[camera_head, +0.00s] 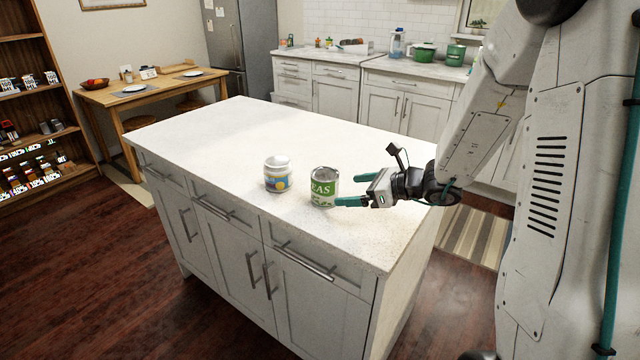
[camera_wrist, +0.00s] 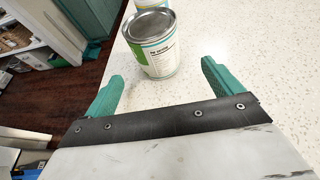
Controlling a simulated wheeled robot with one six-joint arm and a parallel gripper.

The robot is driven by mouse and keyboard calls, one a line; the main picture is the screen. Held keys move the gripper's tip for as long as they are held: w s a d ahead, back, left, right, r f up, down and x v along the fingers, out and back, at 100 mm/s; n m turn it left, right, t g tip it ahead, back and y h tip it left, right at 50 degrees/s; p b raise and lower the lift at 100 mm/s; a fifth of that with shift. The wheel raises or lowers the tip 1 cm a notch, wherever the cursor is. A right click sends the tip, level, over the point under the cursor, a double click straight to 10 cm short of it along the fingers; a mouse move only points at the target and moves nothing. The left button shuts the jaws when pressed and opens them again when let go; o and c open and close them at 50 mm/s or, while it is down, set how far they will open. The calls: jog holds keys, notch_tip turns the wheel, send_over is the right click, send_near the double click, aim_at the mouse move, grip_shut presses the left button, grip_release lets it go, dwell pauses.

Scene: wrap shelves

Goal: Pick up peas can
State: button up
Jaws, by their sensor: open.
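The peas can (camera_head: 323,188) is a metal can with a green and white label. It stands upright on the white island countertop (camera_head: 222,143). In the wrist view the peas can (camera_wrist: 152,45) stands just ahead of the fingers, a little left of the middle of the gap between them. My gripper (camera_head: 350,190) is to the right of the can, low over the counter, with its teal fingers pointing at it. In the wrist view my gripper (camera_wrist: 160,82) is open, with nothing between the fingers.
A white jar (camera_head: 277,174) with a blue and yellow label stands left of the can. In the wrist view a similar container (camera_wrist: 153,4) shows partly behind the can. The counter's front edge runs close by. The counter's left part is clear.

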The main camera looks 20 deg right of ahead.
aim_at(326, 191)
jog(key=x, duration=0.8)
jog(key=shift+a+r, duration=0.1)
jog(key=shift+a, duration=0.25)
jog(key=c, duration=1.1)
